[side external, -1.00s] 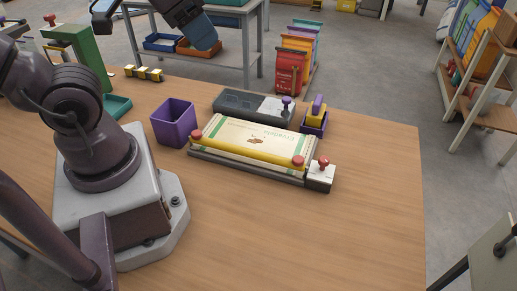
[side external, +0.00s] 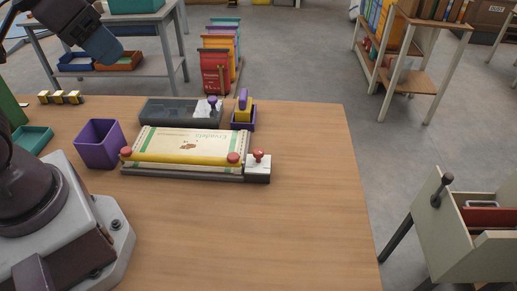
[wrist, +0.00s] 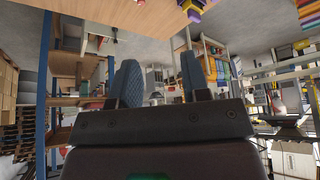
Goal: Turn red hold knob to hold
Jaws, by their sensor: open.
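The red hold knob (side external: 258,155) stands on a small white block (side external: 260,167) at the right end of a dark base on the table. A cream sack (side external: 190,142) lies flat on that base, with a yellow bar (side external: 185,159) across its front edge. The bar has a red knob at each end (side external: 126,153) and (side external: 233,158). My gripper shows in the wrist view with two blue padded fingers (wrist: 158,85) spread apart and nothing between them. In the side view my gripper (side external: 112,55) is at the upper left, high and well away from the red hold knob.
Behind the sack are a dark grey device (side external: 165,112) with a purple knob and a purple holder (side external: 243,122) with a yellow item. An open purple bin (side external: 98,145) stands left of the sack. The table (side external: 270,230) is clear in front and to the right.

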